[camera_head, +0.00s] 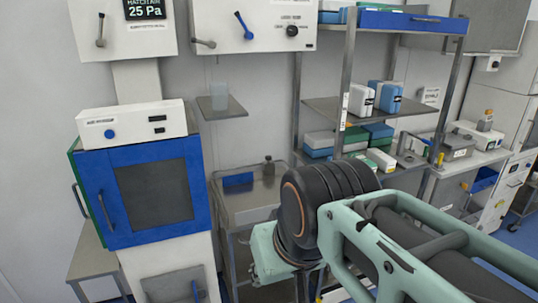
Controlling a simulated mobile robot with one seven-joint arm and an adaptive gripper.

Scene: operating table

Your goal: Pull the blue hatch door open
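The blue hatch door (202,200) is on the left, on the front of a white cabinet. It has a dark square window and a vertical dark handle (105,212) near its left edge. The door looks closed against its frame. A second dark handle (80,200) shows on the cabinet's left side, next to a green edge. My arm, with black joints and mint-green links, reaches in from the lower right and is well to the right of the door. My gripper cannot be seen in this view.
A white control box (130,122) sits above the door. A metal side table (93,262) stands left of the cabinet. A steel cart (248,197) stands between the door and my arm. A shelf rack (350,75) with boxes is behind my arm.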

